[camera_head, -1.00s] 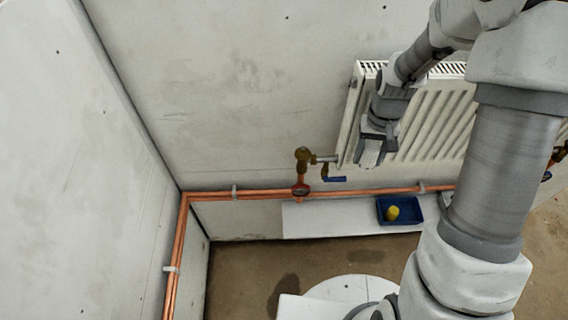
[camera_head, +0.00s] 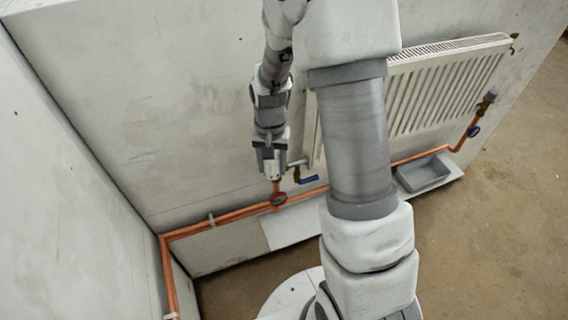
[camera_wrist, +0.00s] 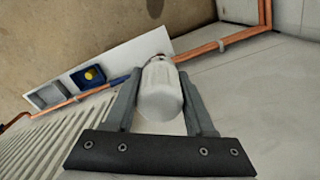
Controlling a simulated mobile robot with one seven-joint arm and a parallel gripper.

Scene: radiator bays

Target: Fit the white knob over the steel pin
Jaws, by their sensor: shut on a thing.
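My gripper (camera_head: 270,162) is at the left end of the radiator, directly over the valve there. In the wrist view my gripper (camera_wrist: 160,88) is shut on the white knob (camera_wrist: 160,94), with one finger on each side. The knob points away from the wrist, toward the copper pipework. The steel pin is not visible; the knob and gripper cover the valve's top. I cannot tell whether the knob touches the pin. The valve's blue lever (camera_head: 308,179) shows just right of my gripper.
The white radiator (camera_head: 445,85) hangs on the wall to the right. Copper pipe (camera_head: 235,215) runs low along the wall. A grey tray (camera_head: 423,173) lies on the white shelf (camera_head: 285,229). A blue tray (camera_wrist: 79,82) holds a yellow piece (camera_wrist: 90,74). Another valve (camera_head: 486,103) is at far right.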

